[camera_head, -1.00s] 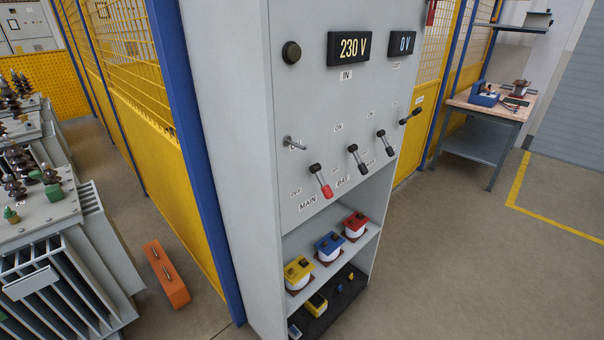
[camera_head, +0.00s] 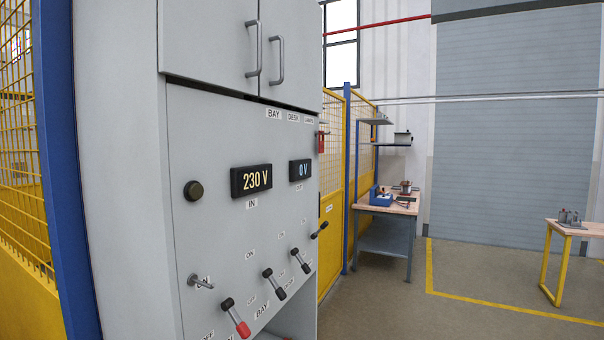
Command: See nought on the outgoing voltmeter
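The grey control cabinet (camera_head: 215,130) stands at the left of the head view. Its outgoing voltmeter (camera_head: 300,170), the right-hand display, reads 0 V in blue. The incoming voltmeter (camera_head: 251,180), marked IN, reads 230 V. Below them are a red-tipped lever (camera_head: 236,318), two black-handled levers (camera_head: 274,284) and (camera_head: 300,260), and a black handle (camera_head: 319,230) at the panel's right edge. A metal toggle (camera_head: 201,282) and a round dark knob (camera_head: 194,191) sit at the left. Neither of my grippers shows.
A yellow mesh fence with a blue post (camera_head: 62,170) stands left of the cabinet. A workbench (camera_head: 388,207) with a blue device is behind, right of it. Another table (camera_head: 580,228) stands at the far right. The floor between is open, with a yellow line.

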